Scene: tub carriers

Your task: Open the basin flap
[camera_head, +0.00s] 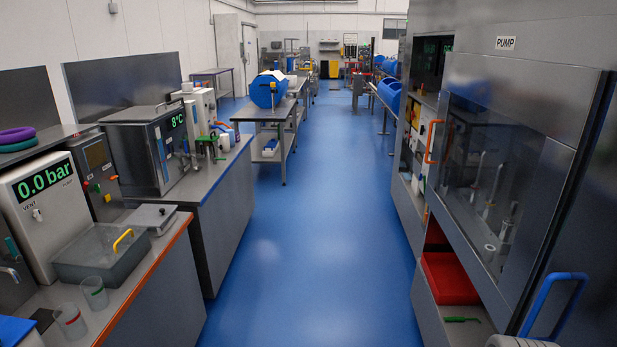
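A low grey basin (85,272) stands on the left counter, in front of the white unit that reads 0.0 bar. Its top is covered by a flat grey flap (95,243), which looks shut. A yellow handle (123,240) sits on the flap near its right edge. What is inside the basin is hard to make out. My gripper is not in view, so its place relative to the flap cannot be seen.
Two clear beakers (71,321) stand in front of the basin, and a small scale (151,218) behind it. An orange edge (150,276) lines the counter. Blue floor (290,260) is free down the middle. A glass-fronted cabinet (500,170) and red bin (449,279) are on the right.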

